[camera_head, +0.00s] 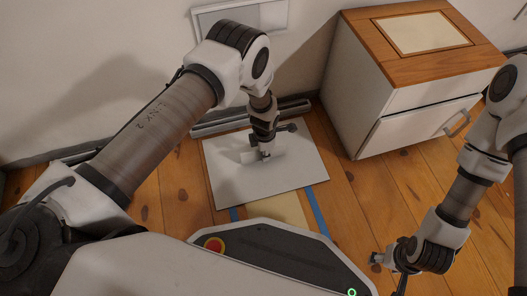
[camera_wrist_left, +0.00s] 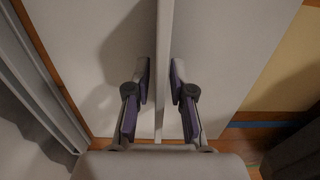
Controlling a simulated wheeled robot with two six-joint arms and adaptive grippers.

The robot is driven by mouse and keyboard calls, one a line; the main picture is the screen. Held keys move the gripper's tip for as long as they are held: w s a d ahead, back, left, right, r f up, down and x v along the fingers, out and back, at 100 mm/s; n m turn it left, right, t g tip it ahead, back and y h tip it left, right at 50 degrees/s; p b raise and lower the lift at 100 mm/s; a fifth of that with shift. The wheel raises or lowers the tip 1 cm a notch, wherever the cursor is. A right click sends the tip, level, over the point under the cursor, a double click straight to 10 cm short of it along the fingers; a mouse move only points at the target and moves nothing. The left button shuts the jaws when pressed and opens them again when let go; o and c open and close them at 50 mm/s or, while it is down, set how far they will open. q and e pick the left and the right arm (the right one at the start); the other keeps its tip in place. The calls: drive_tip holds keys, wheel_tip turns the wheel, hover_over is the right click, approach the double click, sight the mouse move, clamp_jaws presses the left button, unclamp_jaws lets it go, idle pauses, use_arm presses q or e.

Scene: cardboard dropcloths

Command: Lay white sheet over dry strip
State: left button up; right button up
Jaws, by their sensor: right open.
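The white sheet (camera_head: 300,163) lies flat on the wooden floor near the wall, its front edge across a tan strip (camera_head: 278,208) flanked by blue tape lines (camera_head: 316,208). A thin upright white ridge (camera_wrist_left: 162,70) runs along the middle of the sheet in the left wrist view. My left gripper (camera_head: 265,155) points down at the sheet's middle. In the wrist view its fingers (camera_wrist_left: 160,90) stand either side of the ridge, with small gaps visible. The sheet hides the strip beneath it. My right gripper (camera_head: 388,262) is open and empty, low at the right.
A white cabinet (camera_head: 360,95) with a wooden top and a handled drawer stands right of the sheet. A metal rail (camera_head: 225,125) lies along the wall behind it. Bare floor (camera_head: 345,190) shows between the sheet and my right arm.

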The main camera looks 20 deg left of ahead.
use_arm(q)
drive_tip(key=shift+r, duration=0.2)
wheel_tip(320, 180, up, 11)
drive_tip(key=p, duration=0.6)
drive_tip(key=shift+r+p, duration=0.3)
drive_tip(key=shift+r, duration=0.2)
drive_tip(key=s+a+f+m, duration=0.2)
drive_tip(key=s+a+m, duration=0.5)
drive_tip(key=s+m, duration=0.4)
drive_tip(key=s+a+r+m, duration=0.1)
drive_tip(key=s+r+m, duration=0.2)
drive_tip(key=s+m, duration=0.3)
drive_tip(key=s+a+r+m, duration=0.1)
drive_tip(key=s+r+m, duration=0.2)
drive_tip(key=s+m, duration=0.4)
drive_tip(key=s, duration=0.3)
drive_tip(key=shift+a, duration=0.4)
